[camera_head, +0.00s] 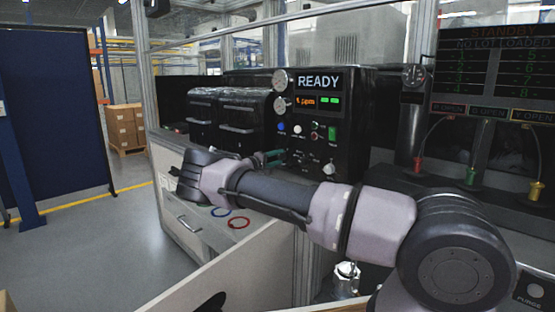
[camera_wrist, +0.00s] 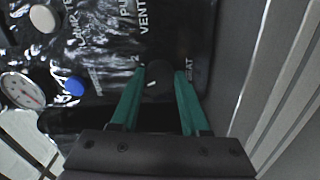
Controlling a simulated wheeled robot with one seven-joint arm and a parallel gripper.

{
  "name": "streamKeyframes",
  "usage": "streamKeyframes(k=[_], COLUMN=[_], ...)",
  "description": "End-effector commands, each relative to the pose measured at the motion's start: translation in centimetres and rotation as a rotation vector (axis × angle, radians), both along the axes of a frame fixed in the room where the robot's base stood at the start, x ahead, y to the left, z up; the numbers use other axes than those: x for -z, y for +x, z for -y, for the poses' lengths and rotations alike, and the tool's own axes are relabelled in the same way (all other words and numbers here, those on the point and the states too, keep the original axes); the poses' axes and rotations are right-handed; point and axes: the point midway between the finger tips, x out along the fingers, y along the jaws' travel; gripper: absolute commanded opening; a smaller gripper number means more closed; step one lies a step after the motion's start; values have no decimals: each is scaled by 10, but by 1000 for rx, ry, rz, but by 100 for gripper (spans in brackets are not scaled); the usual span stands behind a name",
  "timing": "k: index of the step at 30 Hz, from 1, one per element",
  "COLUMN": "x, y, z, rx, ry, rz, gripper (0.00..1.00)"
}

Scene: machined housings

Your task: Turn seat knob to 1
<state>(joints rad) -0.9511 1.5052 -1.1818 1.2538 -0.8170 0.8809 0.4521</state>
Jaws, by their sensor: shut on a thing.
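The seat knob (camera_wrist: 158,82) is a dark round knob with a short white mark, on a black panel in the wrist view. The word SEAT is printed to its right and a 2 to its left. My gripper (camera_wrist: 160,85) has green fingers, one on each side of the knob, and is shut on it. In the head view my gripper (camera_head: 271,157) reaches the lower left of the black control panel (camera_head: 352,95). The knob cannot be made out there.
In the wrist view a blue button (camera_wrist: 75,86), a white knob (camera_wrist: 43,18) and a gauge (camera_wrist: 22,90) lie left. Red and blue rings lie below my arm.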

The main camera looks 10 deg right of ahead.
Motion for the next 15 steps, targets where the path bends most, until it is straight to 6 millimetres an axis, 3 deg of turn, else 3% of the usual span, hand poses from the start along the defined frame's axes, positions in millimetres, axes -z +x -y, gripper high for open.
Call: streamKeyframes(k=[15], x=[0], y=[0], z=[0], rx=[-2], ry=[-105], rz=[-144], gripper=[0])
